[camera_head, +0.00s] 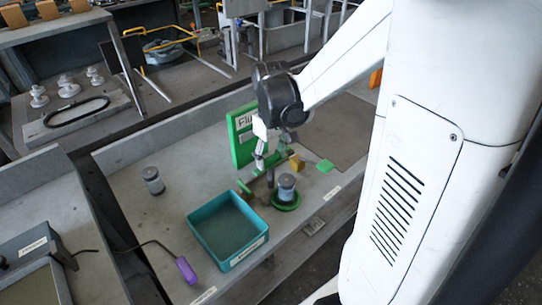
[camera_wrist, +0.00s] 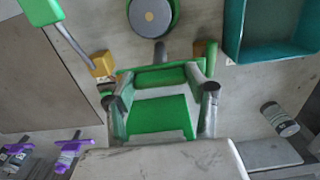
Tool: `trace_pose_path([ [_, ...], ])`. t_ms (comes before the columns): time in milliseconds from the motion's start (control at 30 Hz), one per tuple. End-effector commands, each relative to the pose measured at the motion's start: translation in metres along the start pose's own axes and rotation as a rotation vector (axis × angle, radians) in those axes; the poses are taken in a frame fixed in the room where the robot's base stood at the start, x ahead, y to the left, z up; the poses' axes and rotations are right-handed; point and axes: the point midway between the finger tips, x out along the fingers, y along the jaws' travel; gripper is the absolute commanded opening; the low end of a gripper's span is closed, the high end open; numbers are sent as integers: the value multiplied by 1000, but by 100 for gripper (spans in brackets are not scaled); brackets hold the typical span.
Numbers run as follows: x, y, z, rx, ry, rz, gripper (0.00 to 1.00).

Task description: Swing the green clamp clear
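The green clamp (camera_head: 264,164) stands on the grey bench behind the round green fixture (camera_head: 286,201), which holds a grey cylinder (camera_head: 287,184). My gripper (camera_head: 262,158) points down at the clamp. In the wrist view the fingers of my gripper (camera_wrist: 164,92) are spread wide, with the green bar of the clamp (camera_wrist: 160,77) lying across between the tips. I cannot tell whether either finger touches it. The cylinder (camera_wrist: 152,14) also shows at the top of the wrist view, just beyond the clamp. My wrist hides part of the clamp in the head view.
A teal tray (camera_head: 193,226) sits front left of the fixture. A loose cylinder (camera_head: 153,181) stands on the left, and a green sign (camera_head: 241,143) rises behind my gripper. A yellow block (camera_head: 297,162) and green pad (camera_head: 325,166) lie to the right. A purple-handled tool (camera_head: 186,270) is in front.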

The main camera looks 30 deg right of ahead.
Motion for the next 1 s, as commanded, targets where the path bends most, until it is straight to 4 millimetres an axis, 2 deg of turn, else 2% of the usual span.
trace_pose_path([
  [33, 0, 0, 0, 0, -1, 0, 56],
  [133, 0, 0, 0, 0, -1, 0, 69],
  [167, 0, 0, 0, 1, -1, 0, 70],
  [433, -1, 0, 0, 1, 0, 0, 70],
  [567, -9, 0, 0, 1, 0, 0, 70],
  [1000, -82, -1, 2, 0, 0, 0, 70],
])
